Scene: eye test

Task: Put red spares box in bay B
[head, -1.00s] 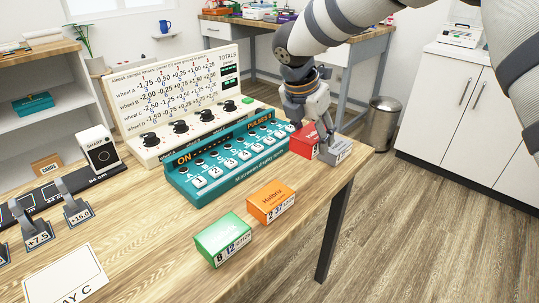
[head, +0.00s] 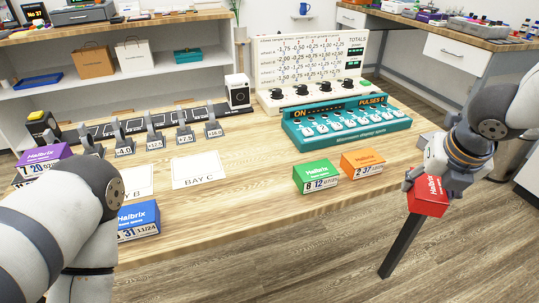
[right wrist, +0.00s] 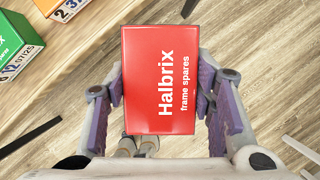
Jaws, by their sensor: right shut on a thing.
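The red spares box (head: 428,195) is held in my right gripper (head: 432,182), apart from the tabletop and in front of the table's right end. In the right wrist view the red box (right wrist: 160,80) sits between the two fingers, its "Halbrix frame spares" face toward the camera, with floor behind it. The bay B card (head: 138,182) lies on the table at left, partly hidden behind my left arm; only the end of its lettering shows. My left arm covers the table's left front, and its gripper does not show.
The bay C card (head: 199,170) is bare. A blue box (head: 138,222) stands in front of bay B, partly hidden by my arm. A purple box (head: 40,160) is at far left. Green (head: 316,175) and orange (head: 362,163) boxes stand near the front edge, before the teal console (head: 345,130).

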